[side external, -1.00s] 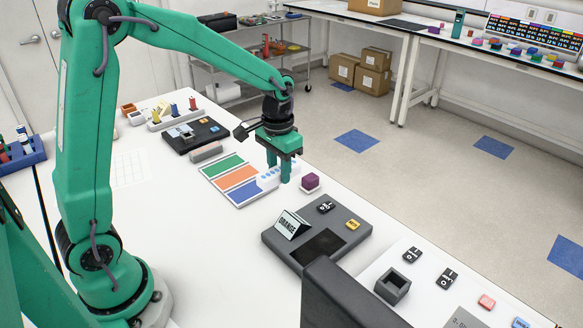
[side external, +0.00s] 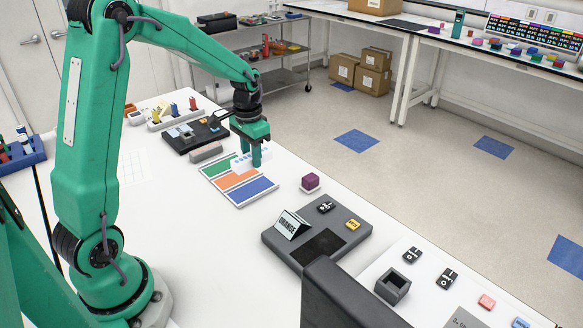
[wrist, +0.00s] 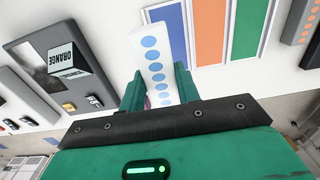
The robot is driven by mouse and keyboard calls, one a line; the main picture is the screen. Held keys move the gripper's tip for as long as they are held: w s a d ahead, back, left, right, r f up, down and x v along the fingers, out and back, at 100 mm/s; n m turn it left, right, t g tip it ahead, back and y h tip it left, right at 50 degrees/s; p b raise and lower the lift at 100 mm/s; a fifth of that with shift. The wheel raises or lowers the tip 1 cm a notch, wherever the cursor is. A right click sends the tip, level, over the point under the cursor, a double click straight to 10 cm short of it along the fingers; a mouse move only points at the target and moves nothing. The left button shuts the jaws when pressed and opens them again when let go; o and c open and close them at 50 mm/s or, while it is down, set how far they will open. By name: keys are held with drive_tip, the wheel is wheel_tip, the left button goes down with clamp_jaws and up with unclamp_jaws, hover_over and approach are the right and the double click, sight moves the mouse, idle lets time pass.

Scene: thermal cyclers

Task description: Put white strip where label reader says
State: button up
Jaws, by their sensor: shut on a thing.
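The white strip (side external: 240,163) has a row of blue dots; it also shows in the wrist view (wrist: 156,45). My gripper (side external: 257,160) is shut on it, with one finger on each side in the wrist view (wrist: 160,88). In the side view the strip overlaps the right ends of the green (side external: 221,166) and orange stripes of the striped mat. A blue stripe (side external: 253,190) lies nearer the camera. In the wrist view the strip is left of the stripes, roughly parallel to them. Its height is unclear. The label reader (side external: 293,224) reads "ORANGE".
A purple block (side external: 310,181) stands right of the mat. A dark grey device (side external: 275,238) carries the label sign and small tiles. A grey bar (side external: 206,152) and a dark device (side external: 179,142) lie beyond the mat. The white table left of the mat is mostly clear.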

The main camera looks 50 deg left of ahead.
hover_over(237, 177)
wheel_tip(237, 177, down, 6)
drive_tip(key=shift+r, duration=0.1)
drive_tip(key=shift+f, duration=2)
drive_tip(key=shift+f, duration=0.1)
drive_tip(key=o, duration=0.8)
drive_tip(key=shift+c, duration=0.2)
wheel_tip(237, 177, up, 12)
drive_tip(key=shift+d+r, duration=0.1)
drive_tip(key=shift+r, duration=0.1)
